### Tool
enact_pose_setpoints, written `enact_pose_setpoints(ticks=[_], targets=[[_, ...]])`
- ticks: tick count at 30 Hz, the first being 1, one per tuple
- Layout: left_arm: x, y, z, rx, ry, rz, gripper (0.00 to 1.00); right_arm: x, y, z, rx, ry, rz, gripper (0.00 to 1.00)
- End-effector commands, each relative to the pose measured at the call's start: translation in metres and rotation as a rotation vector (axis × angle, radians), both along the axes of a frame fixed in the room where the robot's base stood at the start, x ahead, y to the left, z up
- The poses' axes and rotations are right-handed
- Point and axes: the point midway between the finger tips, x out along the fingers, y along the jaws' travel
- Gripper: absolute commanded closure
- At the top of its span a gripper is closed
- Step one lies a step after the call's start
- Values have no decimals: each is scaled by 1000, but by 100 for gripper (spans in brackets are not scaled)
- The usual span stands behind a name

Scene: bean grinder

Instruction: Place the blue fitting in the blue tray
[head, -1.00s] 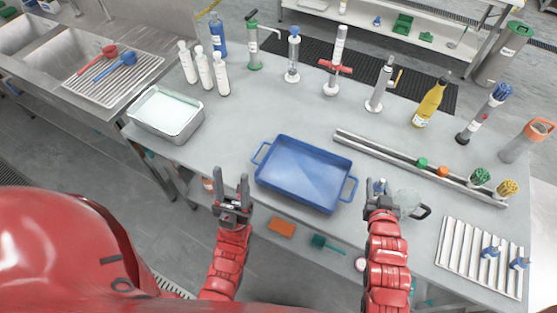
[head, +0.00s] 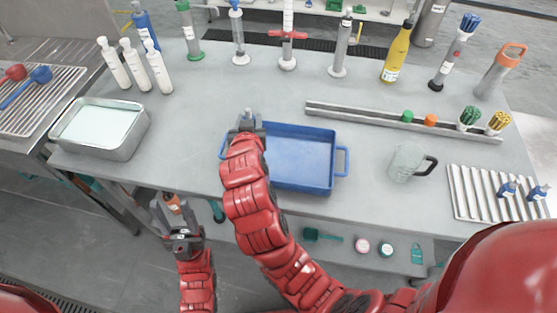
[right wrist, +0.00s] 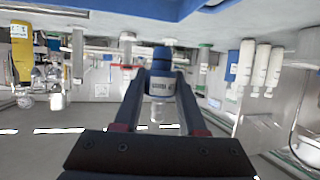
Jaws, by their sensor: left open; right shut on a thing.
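The blue tray (head: 300,182) stands on the grey table near its front edge, and it looks empty where I can see inside. My right gripper (head: 248,122) is over or beside its left end in the head view. It is shut on the blue fitting (right wrist: 161,84), which has a white label and a pale lower end in the right wrist view. In the head view only a small grey end of the fitting (head: 249,114) shows. My right arm hides the tray's left side. My left gripper (head: 172,203) is open and empty, in front of the table edge.
Two similar blue fittings (head: 508,188) stand on a ribbed rack (head: 465,200) at the right. A clear jug (head: 405,162) is right of the tray. A metal pan (head: 142,140) is at the left. Bottles and syringe-like stands line the back, behind a long rail (head: 350,112).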

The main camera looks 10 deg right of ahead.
Motion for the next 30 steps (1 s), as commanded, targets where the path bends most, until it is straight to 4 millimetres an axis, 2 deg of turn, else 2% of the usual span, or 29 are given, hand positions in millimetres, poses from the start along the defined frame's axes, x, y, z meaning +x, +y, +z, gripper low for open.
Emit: enact_pose_setpoints(ticks=[6, 11, 18, 30], targets=[[0, 0, 9, 0, 0, 0, 50, -1, 2, -39, -7, 12, -4, 100], [0, 0, 11, 0, 0, 0, 50, -1, 2, -56, -4, 7, -3, 100], [0, 0, 17, 0, 0, 0, 50, -1, 2, -91, -4, 4, -3, 100], [0, 0, 13, 0, 0, 0, 50, -1, 2, -99, -2, 2, -1, 100]])
